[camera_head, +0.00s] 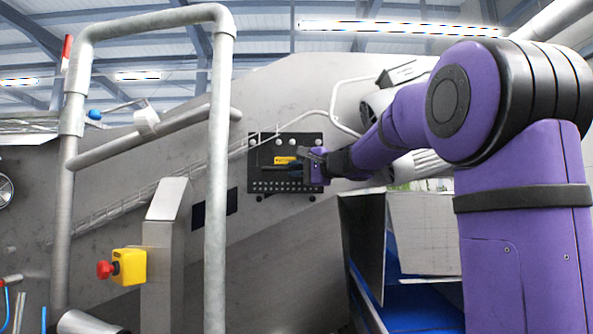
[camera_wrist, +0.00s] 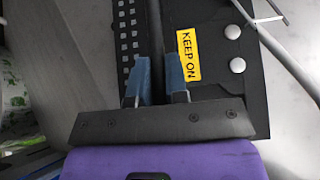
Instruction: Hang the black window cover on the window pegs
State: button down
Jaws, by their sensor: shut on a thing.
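White round pegs (camera_wrist: 237,65) show at the cover's upper edge in both views. I cannot tell whether the cover rests on them. The window behind is hidden.
A bent grey pipe (camera_head: 290,130) runs close above the cover. A tubular rail frame (camera_head: 218,150) and a post with a yellow and red stop button (camera_head: 129,267) stand at left. A blue-lined chute (camera_head: 420,300) lies below my arm at right.

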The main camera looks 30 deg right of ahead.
aim_at(287, 188)
jog(key=shift+w+d, duration=0.35)
jog(key=shift+w, duration=0.2)
jog(key=shift+w+d, duration=0.35)
jog(key=shift+w, duration=0.2)
dwell(0.5)
jog(key=shift+f, duration=0.9)
jog(key=shift+f, duration=0.3)
jog(key=shift+f, duration=1.2)
jog(key=c, duration=1.1)
grip_release()
jog(key=shift+o, duration=0.2)
jog(key=v, duration=1)
jog(key=shift+s+d, duration=0.2)
jog(key=shift+s, duration=0.15)
jog(key=shift+a, duration=0.1)
